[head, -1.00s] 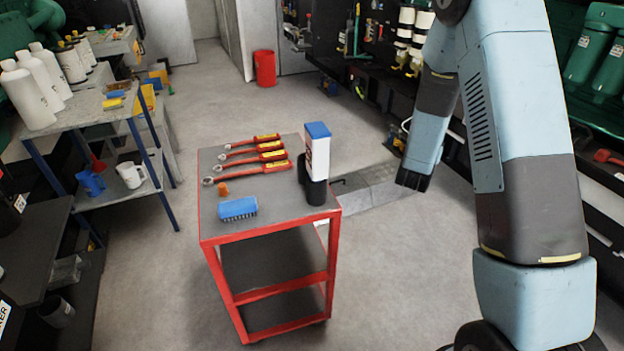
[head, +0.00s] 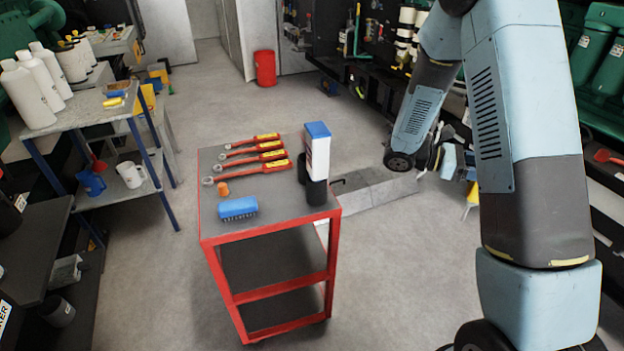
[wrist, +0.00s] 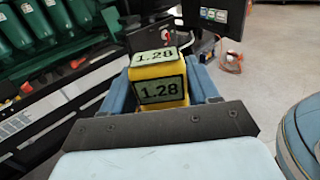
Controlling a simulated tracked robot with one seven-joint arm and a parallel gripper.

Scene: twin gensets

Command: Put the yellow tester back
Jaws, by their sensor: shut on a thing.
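The yellow tester (wrist: 158,72) is a boxy yellow block with two grey-green panels, each reading 1.28. In the wrist view it sits between the two blue fingers of my gripper (wrist: 171,80), which is shut on it. In the head view my gripper (head: 446,161) is beyond my forearm, right of the red cart and near the dark bench at the right. The tester cannot be made out clearly there. A small yellow thing (head: 471,197) shows just below the gripper; I cannot tell what it is.
A red cart (head: 270,233) holds red-handled wrenches (head: 262,165), a blue brush (head: 238,208) and a blue-capped white bottle (head: 318,150). A shelf with white bottles (head: 28,95) stands at left.

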